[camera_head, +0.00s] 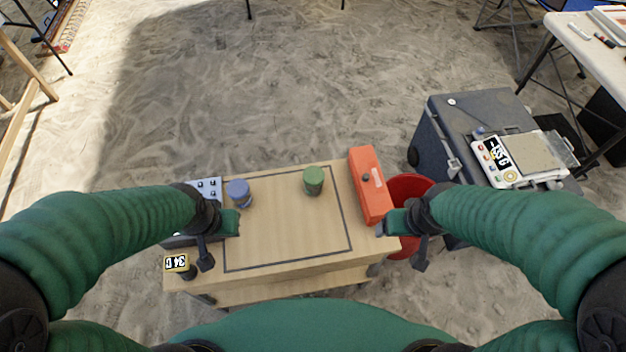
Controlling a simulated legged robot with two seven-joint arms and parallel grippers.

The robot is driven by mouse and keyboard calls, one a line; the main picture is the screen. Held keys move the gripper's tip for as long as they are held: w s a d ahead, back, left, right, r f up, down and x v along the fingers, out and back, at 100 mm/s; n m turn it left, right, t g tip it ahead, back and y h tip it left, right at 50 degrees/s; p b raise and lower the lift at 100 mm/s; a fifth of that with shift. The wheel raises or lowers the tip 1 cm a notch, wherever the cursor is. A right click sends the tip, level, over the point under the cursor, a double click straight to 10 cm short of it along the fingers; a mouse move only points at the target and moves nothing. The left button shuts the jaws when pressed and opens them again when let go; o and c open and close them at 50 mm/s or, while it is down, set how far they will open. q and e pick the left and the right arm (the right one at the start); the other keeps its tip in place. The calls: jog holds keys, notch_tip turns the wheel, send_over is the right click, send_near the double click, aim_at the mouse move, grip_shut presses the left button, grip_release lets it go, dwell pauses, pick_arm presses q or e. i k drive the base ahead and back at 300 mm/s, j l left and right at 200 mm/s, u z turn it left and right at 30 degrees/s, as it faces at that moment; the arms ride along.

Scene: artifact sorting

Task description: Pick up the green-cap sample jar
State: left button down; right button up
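The green-cap sample jar (313,180) stands upright on the wooden table (285,262), inside the dark outlined rectangle near its far edge. A similar blue-cap jar (239,192) stands to its left, near the outline's left side. My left gripper (228,224) is over the table's left side, just in front of the blue-cap jar and apart from the green-cap jar. My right gripper (394,222) is at the table's right edge, by the near end of the orange box. Neither gripper visibly holds anything; their finger gaps are not clear.
An orange-red box (369,180) lies along the table's right edge. A red bucket (408,186) is on the sand beyond it. A grey case (440,118) carries a scale (508,172). The outlined area's middle is clear.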

aim_at(313, 192)
jog(key=l+u, duration=0.25)
jog(key=u, duration=0.2)
jog(key=k+l+u, duration=0.1)
jog(key=l+u, duration=0.2)
jog(key=u, duration=0.15)
